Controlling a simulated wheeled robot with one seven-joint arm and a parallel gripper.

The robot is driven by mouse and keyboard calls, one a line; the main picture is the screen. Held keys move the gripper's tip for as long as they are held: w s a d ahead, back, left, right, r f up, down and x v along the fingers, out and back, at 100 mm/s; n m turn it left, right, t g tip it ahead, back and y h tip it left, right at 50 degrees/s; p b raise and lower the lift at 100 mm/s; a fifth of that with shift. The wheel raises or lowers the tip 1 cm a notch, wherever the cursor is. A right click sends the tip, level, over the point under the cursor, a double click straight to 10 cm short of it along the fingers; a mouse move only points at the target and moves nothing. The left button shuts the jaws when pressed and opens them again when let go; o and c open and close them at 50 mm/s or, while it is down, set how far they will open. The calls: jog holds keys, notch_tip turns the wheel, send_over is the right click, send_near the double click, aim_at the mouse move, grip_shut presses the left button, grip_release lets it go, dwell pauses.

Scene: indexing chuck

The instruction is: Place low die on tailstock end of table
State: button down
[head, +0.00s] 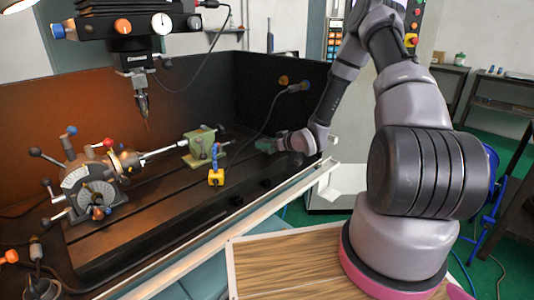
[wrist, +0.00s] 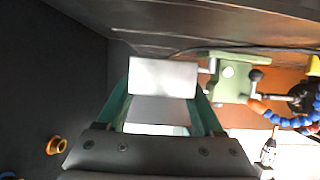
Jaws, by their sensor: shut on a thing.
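The low die (wrist: 163,77) is a plain pale metal block between the green fingers of my gripper (wrist: 162,98) in the wrist view. My gripper (head: 267,145) is shut on it. In the head view the die cannot be made out. My gripper there is low over the far right end of the dark slotted table (head: 150,197), to the right of the green tailstock (head: 200,143). The tailstock also shows in the wrist view (wrist: 232,78), right of the die. I cannot tell whether the die touches the table.
A dividing head (head: 92,190) with lever knobs stands at the table's left. A yellow-based magnetic stand (head: 216,177) is in front of the tailstock. A spindle head (head: 135,60) hangs above. Dark enclosure walls (head: 200,95) close the back. A cable runs behind the tailstock.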

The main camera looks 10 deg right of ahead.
aim_at(267, 158)
jog(key=shift+f, duration=1.85)
jog(key=shift+f, duration=0.15)
grip_release()
